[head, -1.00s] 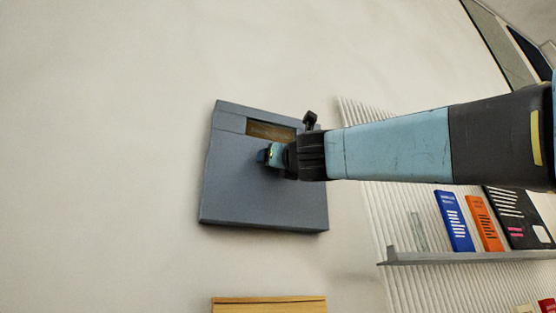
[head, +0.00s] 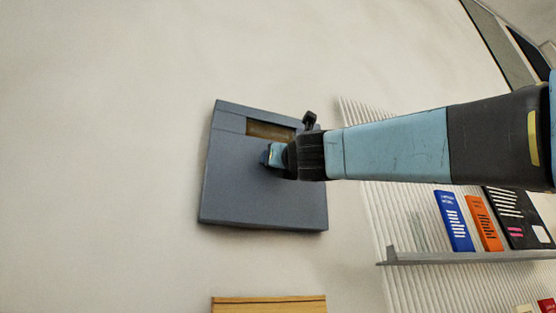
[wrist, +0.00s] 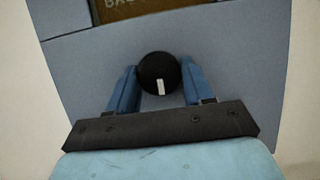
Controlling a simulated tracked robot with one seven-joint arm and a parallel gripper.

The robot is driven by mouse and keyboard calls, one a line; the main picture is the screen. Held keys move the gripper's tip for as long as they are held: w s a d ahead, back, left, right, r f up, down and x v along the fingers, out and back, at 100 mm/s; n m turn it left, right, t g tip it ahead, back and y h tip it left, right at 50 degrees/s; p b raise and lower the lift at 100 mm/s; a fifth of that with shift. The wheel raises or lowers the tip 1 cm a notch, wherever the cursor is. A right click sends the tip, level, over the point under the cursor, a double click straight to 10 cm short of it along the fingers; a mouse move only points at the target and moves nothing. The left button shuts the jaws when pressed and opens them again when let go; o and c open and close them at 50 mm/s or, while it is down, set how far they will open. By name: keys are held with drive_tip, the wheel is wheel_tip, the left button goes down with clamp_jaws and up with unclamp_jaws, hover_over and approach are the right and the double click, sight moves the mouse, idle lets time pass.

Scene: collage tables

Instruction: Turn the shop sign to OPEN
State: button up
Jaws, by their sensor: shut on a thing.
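The shop sign is a blue-grey box (head: 265,205) on the pale wall, with a window (head: 268,130) near its top. In the wrist view the window (wrist: 140,8) shows a brown panel with pale letters, cut off by the frame and seeming to start "BA". Below the window is a round black knob (wrist: 158,66) with a white mark pointing down towards my gripper's palm. My gripper (wrist: 159,78) has its blue fingers on either side of the knob, shut on it. In the head view my gripper (head: 268,156) hides the knob.
A grey shelf (head: 450,257) at the right holds a blue book (head: 454,220), an orange book (head: 484,222) and a black one (head: 517,216). A wooden edge (head: 268,305) shows below the sign. The wall left of the sign is bare.

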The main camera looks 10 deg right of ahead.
drive_tip(key=shift+n, duration=0.3)
drive_tip(key=shift+r+n+g+h, duration=0.35)
drive_tip(key=shift+n+g, duration=1.1)
drive_tip(key=shift+n, duration=4.4)
drive_tip(key=shift+n+g+h, duration=0.5)
drive_tip(key=shift+n+g, duration=1)
drive_tip(key=shift+n, duration=4.4)
drive_tip(key=shift+r+n+g+h, duration=0.35)
drive_tip(key=shift+n+g, duration=1.1)
drive_tip(key=shift+n, duration=4.4)
drive_tip(key=shift+f, duration=0.1)
